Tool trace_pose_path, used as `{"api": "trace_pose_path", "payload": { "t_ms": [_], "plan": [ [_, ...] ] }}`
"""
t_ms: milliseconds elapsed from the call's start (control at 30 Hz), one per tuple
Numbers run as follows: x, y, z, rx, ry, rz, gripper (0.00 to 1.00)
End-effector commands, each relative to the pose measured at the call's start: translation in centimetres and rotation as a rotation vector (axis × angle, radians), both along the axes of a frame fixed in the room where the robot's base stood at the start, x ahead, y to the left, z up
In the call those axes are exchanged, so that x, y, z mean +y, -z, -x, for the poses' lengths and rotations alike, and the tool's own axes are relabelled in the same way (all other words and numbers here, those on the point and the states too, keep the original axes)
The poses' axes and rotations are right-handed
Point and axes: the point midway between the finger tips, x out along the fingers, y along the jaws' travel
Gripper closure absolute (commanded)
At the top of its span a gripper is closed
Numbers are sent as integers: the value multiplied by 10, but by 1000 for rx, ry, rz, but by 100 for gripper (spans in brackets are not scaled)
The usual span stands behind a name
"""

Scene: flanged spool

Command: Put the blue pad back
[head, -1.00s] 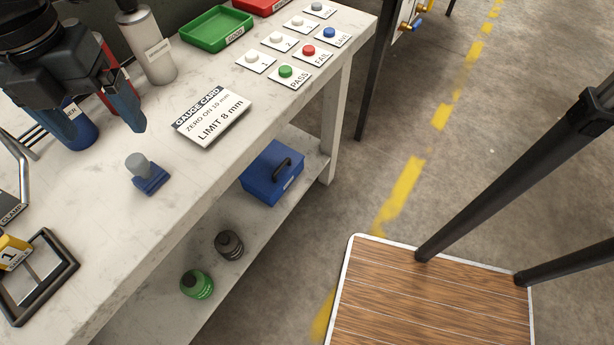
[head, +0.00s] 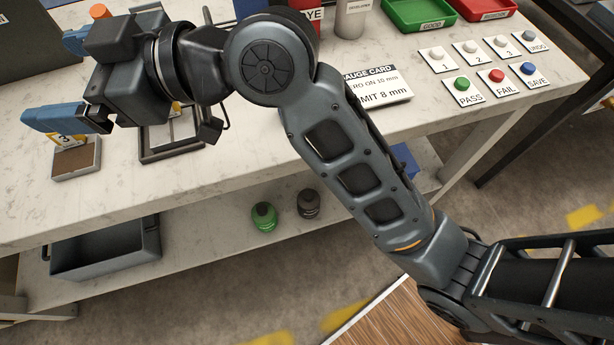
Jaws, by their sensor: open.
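My gripper (head: 48,82) is at the far left, above the bench, with its two blue fingers spread wide and pointing left. I see nothing held between them. The blue pad with its grey knob does not show now; my arm crosses the part of the bench left of the gauge card and may hide it. A small grey block with a brown top (head: 76,163) sits on the bench below the near finger, with a yellow tag (head: 72,140) behind it, partly covered by that finger.
A dark metal frame (head: 150,152) stands right of the block. The gauge card (head: 384,88), labelled buttons (head: 462,87) and green tray (head: 418,14) are to the right. A grey bin (head: 105,250) and green bottle (head: 264,217) are below. The front left bench top (head: 40,215) is clear.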

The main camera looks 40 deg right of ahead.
Motion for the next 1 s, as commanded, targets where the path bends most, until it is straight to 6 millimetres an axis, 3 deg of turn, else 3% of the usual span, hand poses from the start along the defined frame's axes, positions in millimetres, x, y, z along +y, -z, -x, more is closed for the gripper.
{"api": "trace_pose_path", "payload": {
  "t_ms": [267, 467, 667, 800, 1000],
  "plan": [
    [-33, 44, 28, 133, 304, -273, 9],
    [-71, 91, 71, 215, 525, -365, 9],
    [-114, 136, 134, 269, 722, -368, 9],
    [-147, 158, 187, 281, 833, -322, 9],
    [-193, 169, 265, 264, 928, -206, 9]
  ]
}}
